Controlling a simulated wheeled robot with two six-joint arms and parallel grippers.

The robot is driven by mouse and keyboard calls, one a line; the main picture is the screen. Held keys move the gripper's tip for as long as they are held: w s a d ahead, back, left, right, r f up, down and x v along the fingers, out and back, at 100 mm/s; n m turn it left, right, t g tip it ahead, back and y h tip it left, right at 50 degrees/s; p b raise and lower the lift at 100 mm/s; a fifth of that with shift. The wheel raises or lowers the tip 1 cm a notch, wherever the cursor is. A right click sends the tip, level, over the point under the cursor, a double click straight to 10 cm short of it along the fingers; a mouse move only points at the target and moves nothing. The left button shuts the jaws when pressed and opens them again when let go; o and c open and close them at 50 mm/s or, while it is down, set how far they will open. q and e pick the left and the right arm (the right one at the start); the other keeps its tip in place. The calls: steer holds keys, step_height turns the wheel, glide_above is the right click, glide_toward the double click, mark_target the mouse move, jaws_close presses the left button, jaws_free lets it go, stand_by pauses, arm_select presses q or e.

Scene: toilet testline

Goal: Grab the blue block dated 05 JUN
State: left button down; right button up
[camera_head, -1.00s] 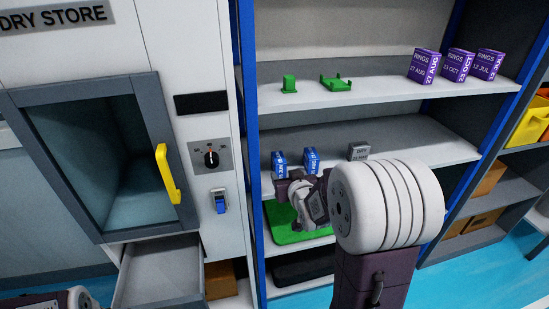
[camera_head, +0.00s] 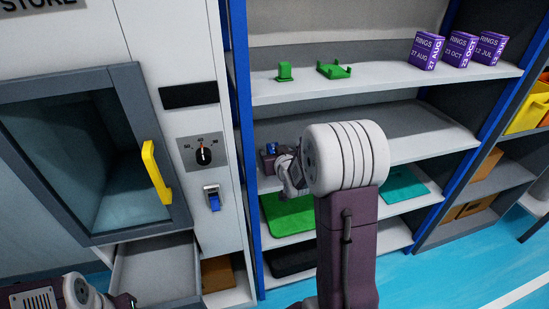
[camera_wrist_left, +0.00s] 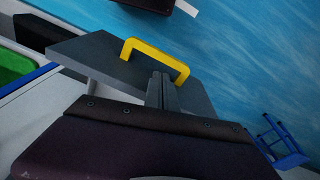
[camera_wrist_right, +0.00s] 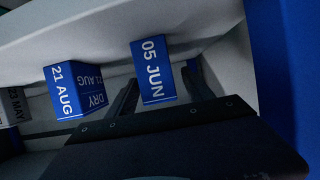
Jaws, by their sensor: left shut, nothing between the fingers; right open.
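The blue block dated 05 JUN (camera_wrist_right: 153,70) stands on a shelf in the right wrist view, its date reading sideways. My open right gripper (camera_wrist_right: 161,84) has one finger on each side of it, with nothing gripped. A second blue block, dated 21 AUG (camera_wrist_right: 66,93), stands to its left, outside the fingers. In the head view my right gripper (camera_head: 270,157) is at the left end of the middle shelf, and a bit of blue block (camera_head: 271,148) shows there; its date is unreadable. My left gripper (camera_wrist_left: 162,90) is shut and empty, in front of a yellow handle in the left wrist view.
A blue shelf post (camera_wrist_right: 280,60) stands close right of my right gripper. A grey block dated 23 MAY (camera_wrist_right: 15,106) is farther left. Purple blocks (camera_head: 461,48) and green holders (camera_head: 333,70) are on the upper shelf. The cabinet's yellow handle (camera_head: 157,171) is left.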

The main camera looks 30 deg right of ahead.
mark_target(276, 143)
steer(key=x, duration=0.3)
steer(key=shift+w+f, duration=0.1)
steer(key=shift+f, duration=0.1)
steer(key=shift+r, duration=0.1)
steer(key=shift+c, duration=0.3)
jaws_close()
steer(key=r, duration=0.2)
steer(key=d+r+p, duration=0.1)
steer(key=r, duration=0.2)
steer(key=shift+s+d, duration=0.1)
steer(key=shift+s, duration=0.15)
steer(key=s+d+r+p, duration=0.1)
steer(key=d+r, duration=0.1)
steer(key=d, duration=0.1)
steer(key=d+r+p, duration=0.2)
steer(key=d, duration=0.1)
steer(key=s+d+r+p, duration=0.1)
steer(key=d+r, duration=0.1)
steer(key=d, duration=0.1)
steer(key=shift+s+d+p, duration=0.15)
steer(key=shift+s+p, duration=0.2)
steer(key=shift+p, duration=0.05)
steer(key=shift+s+d, duration=0.1)
steer(key=shift+d, duration=0.3)
